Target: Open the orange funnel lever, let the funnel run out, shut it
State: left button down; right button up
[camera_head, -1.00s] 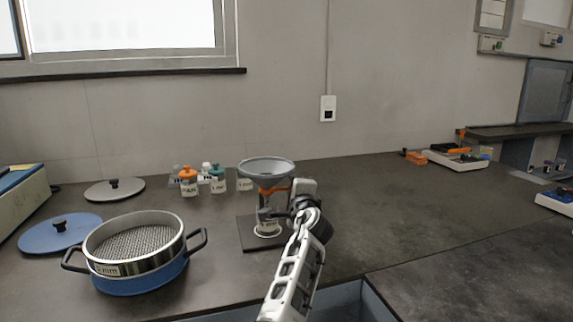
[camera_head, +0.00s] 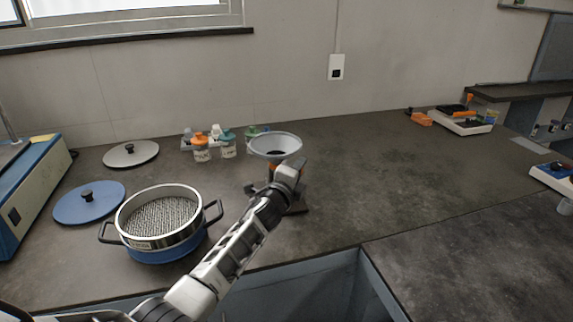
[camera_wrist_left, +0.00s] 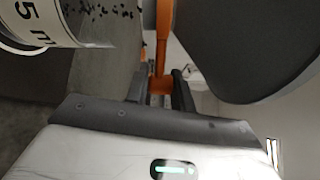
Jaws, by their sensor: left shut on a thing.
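The grey funnel (camera_head: 275,143) stands on its small stand on the bench; the stand is mostly hidden behind my left gripper (camera_head: 287,172). In the left wrist view, the funnel's grey wall (camera_wrist_left: 245,45) fills the upper right. The orange lever (camera_wrist_left: 160,75) lies between the fingers of my left gripper (camera_wrist_left: 160,92), which is shut on it. A clear jar (camera_wrist_left: 45,20) with a white label is at the upper left, with dark grains showing beside the label. Whether grains are running is unclear. My right gripper is not in view.
A scale (camera_head: 461,121) stands far right. The bench right of the funnel is clear.

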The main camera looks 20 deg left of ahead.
pick_arm(q)
jog(key=shift+r, duration=0.15)
jog(key=c, duration=1.2)
grip_release()
jog(key=shift+s, duration=0.1)
jog(key=shift+s, duration=0.35)
jog(key=s, duration=1.5)
jog(key=shift+p, duration=0.4)
